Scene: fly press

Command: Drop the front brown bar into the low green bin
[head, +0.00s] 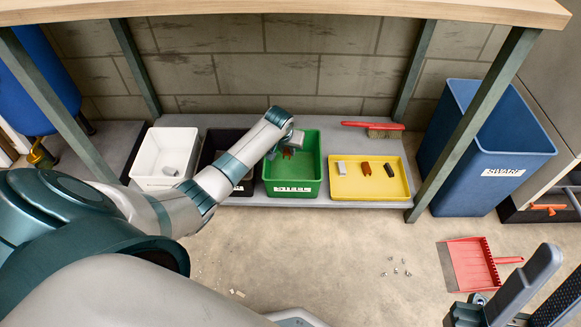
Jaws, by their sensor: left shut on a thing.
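My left arm reaches in from the left to the low green bin (293,189) on the shelf. My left gripper (290,145) is over the bin's back part, shut on a small brown bar (288,153). The arm and hand partly hide the bar and the bin's inside. Another brown bar (366,168) lies in the yellow tray (370,190) to the right. My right gripper (541,297) is at the lower right, its dark fingers apart and nothing seen between them.
The yellow tray also holds a grey bar (341,167) and a black bar (389,170). A white bin (153,185) and a black bin (212,145) stand left. A red brush (370,126) lies behind the tray. A blue swarf bin (480,165) and red dustpan (470,265) are right.

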